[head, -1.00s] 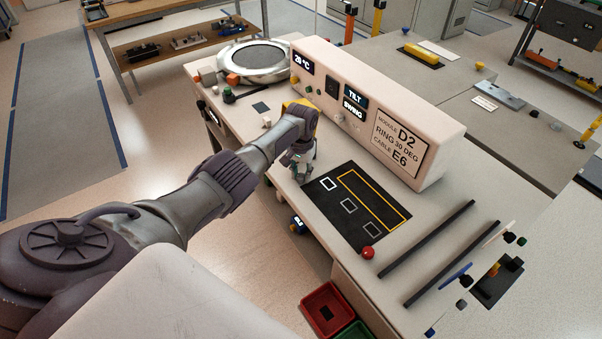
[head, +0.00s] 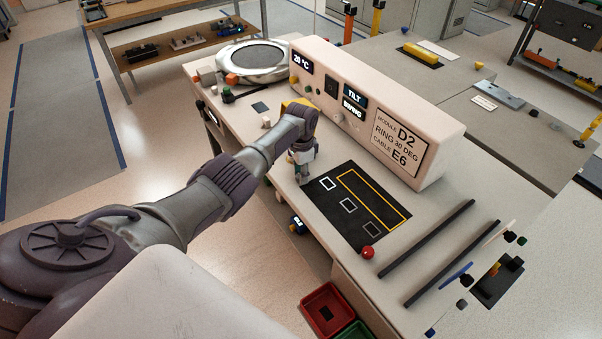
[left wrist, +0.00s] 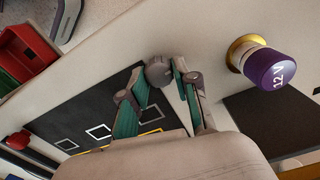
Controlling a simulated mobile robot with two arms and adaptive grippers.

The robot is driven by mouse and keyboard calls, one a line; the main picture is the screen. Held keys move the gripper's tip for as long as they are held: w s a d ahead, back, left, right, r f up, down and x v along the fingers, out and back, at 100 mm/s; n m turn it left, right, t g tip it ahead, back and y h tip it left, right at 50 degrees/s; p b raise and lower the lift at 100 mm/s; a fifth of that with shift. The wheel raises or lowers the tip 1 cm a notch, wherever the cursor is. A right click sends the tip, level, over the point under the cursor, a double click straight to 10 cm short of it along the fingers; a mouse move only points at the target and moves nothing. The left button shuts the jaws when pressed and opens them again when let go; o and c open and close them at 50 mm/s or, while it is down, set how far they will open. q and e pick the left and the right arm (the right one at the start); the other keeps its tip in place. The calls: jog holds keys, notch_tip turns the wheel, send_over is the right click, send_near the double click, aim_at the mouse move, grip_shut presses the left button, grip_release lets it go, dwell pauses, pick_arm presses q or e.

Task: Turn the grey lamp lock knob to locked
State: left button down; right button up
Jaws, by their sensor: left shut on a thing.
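The grey lamp lock knob (left wrist: 159,71) is a small, dark grey ribbed knob on the pale bench surface in the left wrist view. My left gripper (left wrist: 160,74) is shut on it, with one green-padded finger on each side. In the head view my left gripper (head: 303,178) points down at the bench beside the black mat, and the knob is hidden behind it. I cannot read the knob's locked or unlocked marking. My right gripper is not in view.
A black mat (head: 333,212) with white and yellow outlines lies next to my gripper. A red ball-like knob (head: 368,252) is at its near corner. A long panel box (head: 440,143) stands behind. A red bin (head: 322,302) is below the bench front.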

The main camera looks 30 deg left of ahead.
pick_arm(q)
jog(key=shift+m, duration=0.4)
jog(key=c, duration=0.9)
grip_release()
jog(key=shift+o, duration=0.2)
notch_tip(320, 180, up, 12)
